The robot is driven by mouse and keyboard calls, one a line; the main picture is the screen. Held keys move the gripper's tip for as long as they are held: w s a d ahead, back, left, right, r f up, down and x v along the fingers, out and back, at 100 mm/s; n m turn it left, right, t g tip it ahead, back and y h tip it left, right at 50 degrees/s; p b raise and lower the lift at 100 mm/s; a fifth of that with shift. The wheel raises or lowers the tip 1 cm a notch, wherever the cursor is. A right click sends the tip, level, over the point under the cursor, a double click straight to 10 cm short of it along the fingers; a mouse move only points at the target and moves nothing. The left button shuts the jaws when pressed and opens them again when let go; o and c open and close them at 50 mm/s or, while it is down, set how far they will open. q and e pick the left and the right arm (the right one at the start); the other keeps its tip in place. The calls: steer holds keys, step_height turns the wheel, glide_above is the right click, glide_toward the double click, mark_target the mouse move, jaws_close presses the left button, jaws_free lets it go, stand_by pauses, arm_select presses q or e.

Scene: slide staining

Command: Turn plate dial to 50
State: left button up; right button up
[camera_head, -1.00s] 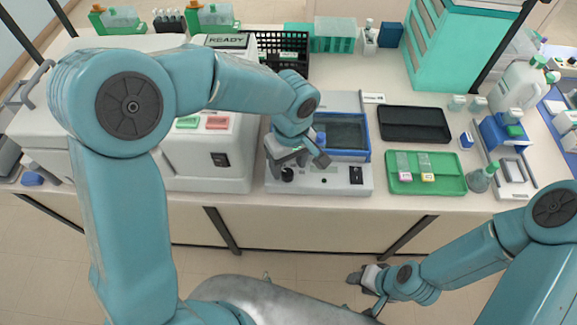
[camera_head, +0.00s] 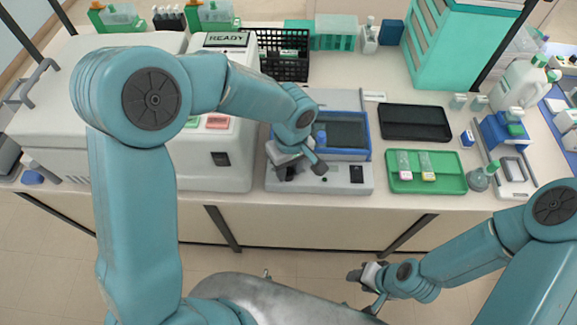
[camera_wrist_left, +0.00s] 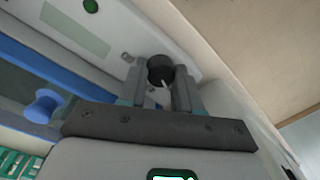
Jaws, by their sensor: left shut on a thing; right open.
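The plate dial (camera_wrist_left: 160,72) is a round black knob with a small white pointer mark on the plate's light front panel. In the left wrist view it sits between the two fingers of my left gripper (camera_wrist_left: 159,82), which is shut on it. In the head view my left gripper (camera_head: 289,170) covers the dial. I cannot read any dial number. My right gripper (camera_head: 366,276) is open and empty, low in front of the bench.
A white machine (camera_head: 212,170) stands close left of the plate unit, with a READY display (camera_head: 226,39). A black tray (camera_head: 415,122) and a green tray (camera_head: 437,183) with two slides lie to the right. The bench edge runs just in front.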

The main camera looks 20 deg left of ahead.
arm_select(q)
steer(key=m+b, duration=0.2)
steer(key=m, duration=0.1)
steer(key=shift+m, duration=0.3)
steer(key=m+b, duration=0.1)
steer(key=m, duration=0.3)
steer(key=shift+b, duration=0.35)
steer(key=m, duration=0.5)
steer(key=shift+r+t+b, duration=0.1)
steer(key=shift+t+b, duration=0.2)
steer(key=shift+b, duration=0.1)
steer(key=shift+m, duration=2.3)
steer(key=shift+r, duration=0.1)
steer(key=o, duration=1)
steer(key=shift+o, duration=0.2)
steer(key=shift+s, duration=0.1)
